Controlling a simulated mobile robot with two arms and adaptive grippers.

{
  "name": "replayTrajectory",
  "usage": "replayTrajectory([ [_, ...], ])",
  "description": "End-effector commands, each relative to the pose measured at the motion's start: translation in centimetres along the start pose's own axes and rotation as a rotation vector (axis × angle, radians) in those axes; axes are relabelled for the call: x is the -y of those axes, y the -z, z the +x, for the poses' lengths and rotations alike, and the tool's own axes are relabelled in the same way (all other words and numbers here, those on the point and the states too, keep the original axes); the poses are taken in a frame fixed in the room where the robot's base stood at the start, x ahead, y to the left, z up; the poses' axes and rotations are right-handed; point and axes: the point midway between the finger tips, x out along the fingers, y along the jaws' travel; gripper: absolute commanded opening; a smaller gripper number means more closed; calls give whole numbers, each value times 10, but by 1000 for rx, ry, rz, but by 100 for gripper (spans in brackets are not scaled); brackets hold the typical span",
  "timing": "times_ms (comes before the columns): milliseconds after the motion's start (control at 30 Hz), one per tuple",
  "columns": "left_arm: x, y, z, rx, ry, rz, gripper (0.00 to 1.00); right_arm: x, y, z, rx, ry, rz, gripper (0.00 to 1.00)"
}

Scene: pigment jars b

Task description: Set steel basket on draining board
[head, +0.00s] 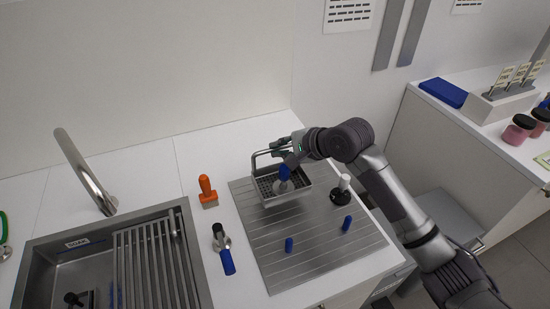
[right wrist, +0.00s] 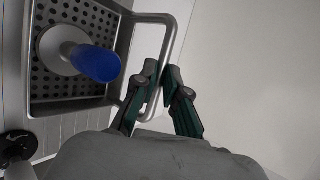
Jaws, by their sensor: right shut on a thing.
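The steel basket (head: 294,192) is a shallow perforated tray with a wire handle, at the back of the grooved draining board (head: 262,250) in the head view. A blue-handled tool with a pale round foot (head: 284,180) is inside it. My right gripper (head: 280,147) is shut on the basket's handle. In the right wrist view, my gripper's fingers (right wrist: 160,82) close around the handle bar of the basket (right wrist: 130,60), with the blue handle (right wrist: 96,64) inside the basket. I cannot tell whether the basket touches the board. My left gripper is not in view.
A black-and-white tool (head: 341,188) stands right of the basket. Two small blue pieces (head: 289,244) (head: 347,223) are on the board's front part. An orange stamp-like tool (head: 207,192) and a blue-ended tool (head: 224,250) are left of it, beside the sink (head: 100,265).

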Motion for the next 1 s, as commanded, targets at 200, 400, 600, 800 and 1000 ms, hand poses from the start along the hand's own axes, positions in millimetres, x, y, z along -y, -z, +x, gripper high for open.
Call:
replayTrajectory([
  [200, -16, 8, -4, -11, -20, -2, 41, 3, -1, 24, 1, 2, 0, 0],
  [400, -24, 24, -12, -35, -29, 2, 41, -17, 6, 39, -1, -1, 1, 0],
  [600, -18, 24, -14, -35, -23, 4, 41, -28, 10, 48, -1, 4, -1, 0],
  [800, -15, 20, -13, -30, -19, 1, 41, -29, 10, 48, -1, 0, 0, 20],
  [1000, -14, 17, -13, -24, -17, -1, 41, -29, 10, 48, 0, 0, 0, 37],
])
